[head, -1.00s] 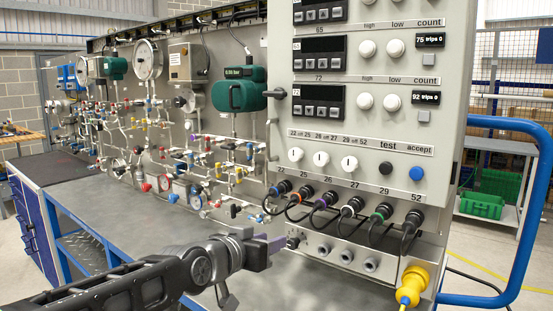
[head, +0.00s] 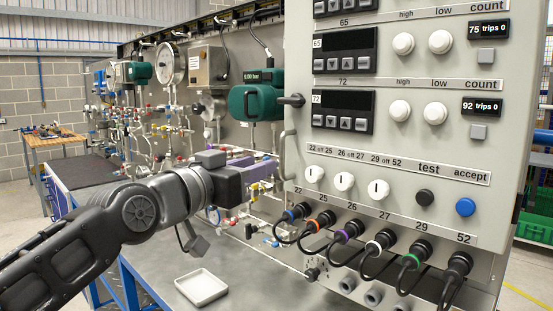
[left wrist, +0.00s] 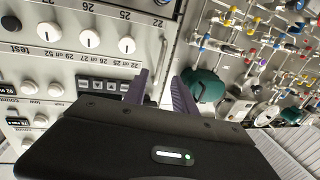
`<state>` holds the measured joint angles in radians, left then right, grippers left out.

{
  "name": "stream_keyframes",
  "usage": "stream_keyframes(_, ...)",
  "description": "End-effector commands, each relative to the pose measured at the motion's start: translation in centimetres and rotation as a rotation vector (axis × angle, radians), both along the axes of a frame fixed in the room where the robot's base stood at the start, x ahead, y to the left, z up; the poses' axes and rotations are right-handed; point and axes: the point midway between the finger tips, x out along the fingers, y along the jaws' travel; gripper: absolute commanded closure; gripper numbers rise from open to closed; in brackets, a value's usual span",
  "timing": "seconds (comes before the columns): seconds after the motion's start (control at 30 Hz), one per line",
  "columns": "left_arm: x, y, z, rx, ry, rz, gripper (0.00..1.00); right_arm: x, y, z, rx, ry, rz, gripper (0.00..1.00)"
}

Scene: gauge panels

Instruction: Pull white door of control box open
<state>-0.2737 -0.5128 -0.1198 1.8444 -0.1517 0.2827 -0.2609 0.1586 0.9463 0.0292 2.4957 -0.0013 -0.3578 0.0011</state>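The white door of the control box (head: 400,150) fills the right of the head view and looks shut. It carries displays, knobs and buttons. A pale bar handle (head: 290,147) sits on its left edge, below a black latch (head: 291,100). My left gripper (head: 266,167) has purple fingers and is just left of the door edge, near the handle's lower end. In the left wrist view the fingers (left wrist: 160,85) are apart and empty, with the door edge and pale handle (left wrist: 162,55) beyond the gap. I cannot tell whether they touch. My right gripper is not seen.
Cables with coloured rings (head: 345,235) hang below the door. A white tray (head: 202,288) lies on the grey bench. A pipe-and-valve panel (head: 190,130) with a green gauge (head: 255,102) stands behind my left arm.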

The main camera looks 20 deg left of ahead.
Motion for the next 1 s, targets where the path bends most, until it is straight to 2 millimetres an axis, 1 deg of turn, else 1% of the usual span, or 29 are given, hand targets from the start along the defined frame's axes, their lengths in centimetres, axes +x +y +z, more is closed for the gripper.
stream_keyframes(0.3,4.6,-0.8,0.1,0.0,0.004,-0.002,0.67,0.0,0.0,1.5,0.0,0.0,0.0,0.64)
stream_keyframes(0.47,6.5,-1.0,0.0,0.0,0.003,-0.002,0.67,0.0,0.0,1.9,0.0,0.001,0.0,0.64)
stream_keyframes(0.6,7.0,-1.0,0.0,0.0,0.001,-0.001,0.67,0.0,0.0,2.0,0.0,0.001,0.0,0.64)
stream_keyframes(0.83,7.0,-1.0,0.0,0.0,0.001,0.0,0.68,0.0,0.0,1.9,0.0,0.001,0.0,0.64)
stream_keyframes(1.0,7.0,-1.0,0.0,0.0,0.001,0.0,0.82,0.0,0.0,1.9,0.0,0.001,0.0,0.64)
